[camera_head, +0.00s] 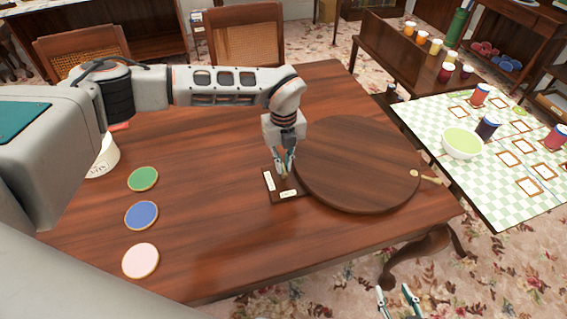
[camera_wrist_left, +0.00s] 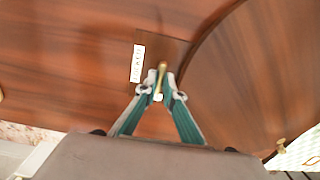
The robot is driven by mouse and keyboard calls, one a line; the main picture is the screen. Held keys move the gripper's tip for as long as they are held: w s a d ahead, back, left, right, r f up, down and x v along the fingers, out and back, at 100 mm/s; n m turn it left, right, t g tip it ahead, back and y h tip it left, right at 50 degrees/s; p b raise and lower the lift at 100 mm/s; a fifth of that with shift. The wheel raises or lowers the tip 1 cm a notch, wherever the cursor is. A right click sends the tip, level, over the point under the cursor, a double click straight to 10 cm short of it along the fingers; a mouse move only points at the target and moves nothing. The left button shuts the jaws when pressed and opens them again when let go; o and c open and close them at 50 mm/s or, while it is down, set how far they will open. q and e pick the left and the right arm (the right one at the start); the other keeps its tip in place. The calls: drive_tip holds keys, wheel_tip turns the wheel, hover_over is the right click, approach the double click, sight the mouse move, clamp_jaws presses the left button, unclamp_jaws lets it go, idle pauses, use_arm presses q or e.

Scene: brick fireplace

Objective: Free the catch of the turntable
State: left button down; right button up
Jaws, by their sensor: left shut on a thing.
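The turntable (camera_head: 358,165) is a round dark wooden disc on the table, right of my left gripper. The catch is a small dark plate (camera_head: 271,196) with two white labels, at the turntable's left edge. A small brass lever (camera_wrist_left: 160,78) stands on this plate. My left gripper (camera_head: 284,171) points down over the plate; in the left wrist view its fingertips (camera_wrist_left: 162,97) are closed around the lever. One label (camera_wrist_left: 138,63) shows beside the lever there; its lettering is too blurred to read surely. My right gripper (camera_head: 399,300) is open and empty at the bottom edge, off the table.
Green (camera_head: 143,179), blue (camera_head: 141,215) and pink (camera_head: 140,260) discs lie on the table's left side. A small pale knob (camera_head: 414,173) sits near the turntable's right rim. A checked cloth table (camera_head: 480,190) with a bowl (camera_head: 461,143) and cans stands at right.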

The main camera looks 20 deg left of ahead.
sight(284, 168)
use_arm(q)
drive_tip(key=c, duration=2.2)
unclamp_jaws()
drive_tip(key=shift+o, duration=0.2)
drive_tip(key=shift+r, duration=0.1)
wheel_tip(284, 168, up, 12)
